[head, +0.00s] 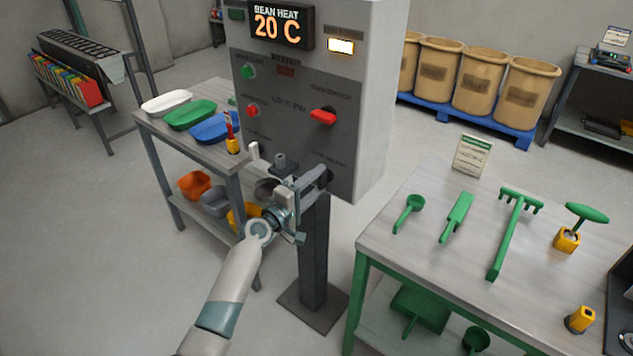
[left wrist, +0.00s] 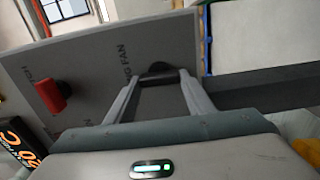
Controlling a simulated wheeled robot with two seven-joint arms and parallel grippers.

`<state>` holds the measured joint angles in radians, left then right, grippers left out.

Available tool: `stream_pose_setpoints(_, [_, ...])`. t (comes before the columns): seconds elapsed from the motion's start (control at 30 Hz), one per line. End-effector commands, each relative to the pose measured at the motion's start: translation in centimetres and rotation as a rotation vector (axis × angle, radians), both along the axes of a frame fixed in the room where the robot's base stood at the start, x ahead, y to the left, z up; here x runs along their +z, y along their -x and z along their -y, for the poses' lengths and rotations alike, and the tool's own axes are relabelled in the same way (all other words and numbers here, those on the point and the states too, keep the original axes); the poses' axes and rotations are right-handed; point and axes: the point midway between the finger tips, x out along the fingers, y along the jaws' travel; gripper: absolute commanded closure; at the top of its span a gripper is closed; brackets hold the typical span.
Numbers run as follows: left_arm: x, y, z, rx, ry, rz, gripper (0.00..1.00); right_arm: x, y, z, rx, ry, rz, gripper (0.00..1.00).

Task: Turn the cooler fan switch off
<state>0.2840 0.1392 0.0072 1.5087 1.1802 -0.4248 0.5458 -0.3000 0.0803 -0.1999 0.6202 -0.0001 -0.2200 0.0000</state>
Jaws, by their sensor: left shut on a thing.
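The cooler fan switch is a dark knob (left wrist: 158,72) on the grey panel of the control cabinet, beside lettering that ends in "NG FAN" in the left wrist view. My left gripper (left wrist: 160,82) has one finger on each side of it and is shut on it. In the head view my left gripper (head: 318,177) is at the lower part of the panel (head: 292,95) and mostly hides the knob. Which position the knob points to is too small to tell. My right gripper is not in view.
A red switch (head: 322,117) sits above on the panel; green and red buttons are at its left. A tray table (head: 150,122) is at left, a tool table (head: 400,265) at right.

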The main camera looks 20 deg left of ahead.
Motion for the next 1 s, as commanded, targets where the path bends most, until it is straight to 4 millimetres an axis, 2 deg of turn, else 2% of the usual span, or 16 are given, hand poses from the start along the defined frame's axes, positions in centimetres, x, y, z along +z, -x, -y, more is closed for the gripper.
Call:
stream_pose_setpoints(0.53, [-0.1,0.02,-0.03,0.001,0.037,-0.015,0.74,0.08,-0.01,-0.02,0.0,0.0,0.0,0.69])
stream_pose_setpoints(0.57, [-0.11,0.02,-0.03,0.001,0.037,-0.015,0.49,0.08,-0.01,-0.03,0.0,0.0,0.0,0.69])
stream_pose_setpoints(0.63, [-0.11,0.02,-0.03,0.0,0.036,-0.014,0.33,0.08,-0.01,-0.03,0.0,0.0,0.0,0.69])
stream_pose_setpoints(1.0, [-0.08,0.13,-0.06,0.0,0.034,-0.014,0.33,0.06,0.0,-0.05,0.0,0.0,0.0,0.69])
